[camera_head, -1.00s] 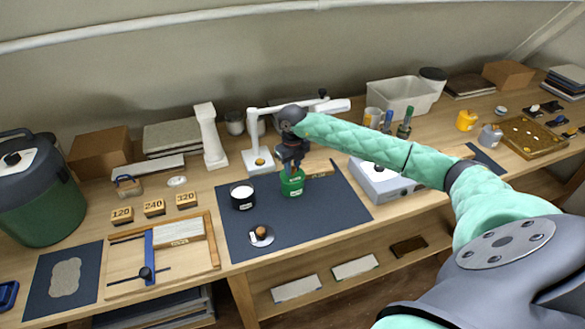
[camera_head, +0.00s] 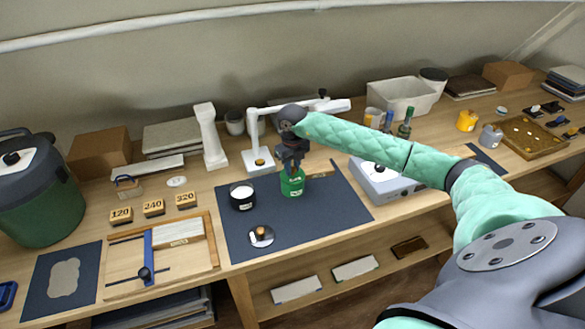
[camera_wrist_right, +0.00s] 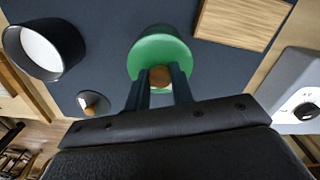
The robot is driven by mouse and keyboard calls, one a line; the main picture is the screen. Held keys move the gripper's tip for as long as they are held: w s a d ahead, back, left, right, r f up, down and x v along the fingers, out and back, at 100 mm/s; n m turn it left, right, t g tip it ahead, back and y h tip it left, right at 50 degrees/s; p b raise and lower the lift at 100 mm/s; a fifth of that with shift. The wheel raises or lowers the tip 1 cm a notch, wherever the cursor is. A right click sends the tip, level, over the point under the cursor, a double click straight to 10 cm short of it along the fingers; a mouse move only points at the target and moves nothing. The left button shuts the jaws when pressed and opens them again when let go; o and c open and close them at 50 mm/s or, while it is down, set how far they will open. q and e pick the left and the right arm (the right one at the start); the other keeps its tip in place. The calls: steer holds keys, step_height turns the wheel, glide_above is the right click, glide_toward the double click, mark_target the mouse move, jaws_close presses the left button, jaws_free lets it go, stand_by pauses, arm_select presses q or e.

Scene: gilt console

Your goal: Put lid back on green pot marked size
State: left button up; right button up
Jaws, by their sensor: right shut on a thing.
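The green pot (camera_head: 292,187) with a pale label stands upright on the dark mat (camera_head: 339,205). My right gripper (camera_head: 291,163) points down directly over it. In the right wrist view its fingers (camera_wrist_right: 159,88) are shut on the brown knob (camera_wrist_right: 160,75) of a round green lid (camera_wrist_right: 158,50). The lid lines up with the pot's top, and its disc hides the pot's mouth. I cannot tell whether the lid is fully seated. My left gripper is out of view.
An open black pot (camera_head: 243,196) with white contents stands left of the green pot. A separate small lid with a brown knob (camera_head: 261,236) lies in front. A wooden block (camera_wrist_right: 242,20) and a grey device (camera_head: 383,180) are to the right. The front right of the mat is clear.

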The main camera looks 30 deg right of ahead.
steer(key=shift+f+b, duration=0.2)
steer(key=shift+b, duration=0.5)
stand_by(1.4)
stand_by(0.3)
steer(key=o, duration=1.5)
steer(key=shift+r, duration=0.1)
steer(key=shift+r+p, duration=0.8)
steer(key=shift+r, duration=2.65)
jaws_close()
